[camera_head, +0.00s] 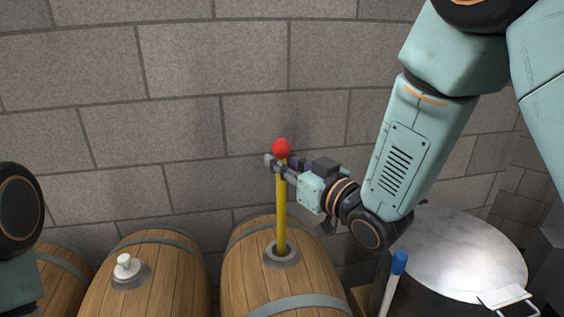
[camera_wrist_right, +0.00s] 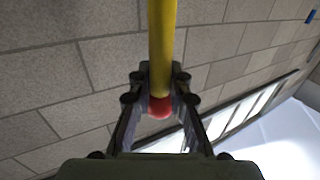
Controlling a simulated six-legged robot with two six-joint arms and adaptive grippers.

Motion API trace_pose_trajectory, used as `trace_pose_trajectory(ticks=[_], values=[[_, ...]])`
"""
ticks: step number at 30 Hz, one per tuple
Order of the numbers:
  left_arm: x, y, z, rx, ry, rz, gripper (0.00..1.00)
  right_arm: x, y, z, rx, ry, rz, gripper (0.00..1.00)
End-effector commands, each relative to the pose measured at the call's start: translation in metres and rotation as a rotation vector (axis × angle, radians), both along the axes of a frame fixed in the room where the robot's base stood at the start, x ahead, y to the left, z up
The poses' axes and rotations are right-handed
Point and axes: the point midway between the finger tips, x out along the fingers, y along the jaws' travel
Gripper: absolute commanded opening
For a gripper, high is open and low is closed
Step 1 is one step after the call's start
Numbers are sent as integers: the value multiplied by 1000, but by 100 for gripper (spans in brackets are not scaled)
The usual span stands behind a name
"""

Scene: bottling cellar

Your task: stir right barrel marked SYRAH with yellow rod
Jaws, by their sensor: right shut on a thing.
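My right gripper (camera_head: 283,164) is shut on the yellow rod (camera_head: 281,208), just below its red ball top (camera_head: 281,147). The rod stands nearly upright, and its lower end is hidden inside the bung hole (camera_head: 281,254) of the right barrel (camera_head: 248,285). No SYRAH marking can be read on this barrel. In the right wrist view the rod (camera_wrist_right: 162,45) runs between the two fingers (camera_wrist_right: 155,85), with the red ball (camera_wrist_right: 160,107) close to them. Part of my left arm shows at the left edge, but its gripper is out of view.
Another barrel (camera_head: 170,280) with a white stopper (camera_head: 126,266) lies to the left, and part of a further barrel (camera_head: 60,275) shows beyond it. A blue-capped white rod (camera_head: 396,275) stands at right before a round metal surface (camera_head: 460,250). A block wall (camera_head: 210,60) is behind.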

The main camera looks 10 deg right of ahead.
Motion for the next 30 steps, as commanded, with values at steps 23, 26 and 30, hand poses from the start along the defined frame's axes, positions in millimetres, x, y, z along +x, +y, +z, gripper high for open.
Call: trace_pose_trajectory(ticks=[23, 26, 30], values=[[0, 0, -23, 0, 0, 0, 47, 0, 0, -29, 0, 0, 0, 0], [0, 0, -26, 0, 0, 0, 47, 0, 0, -34, 0, 0, 0, 0], [0, 0, -31, 0, 0, 0, 47, 0, 0, -40, 0, 0, 0, 0]])
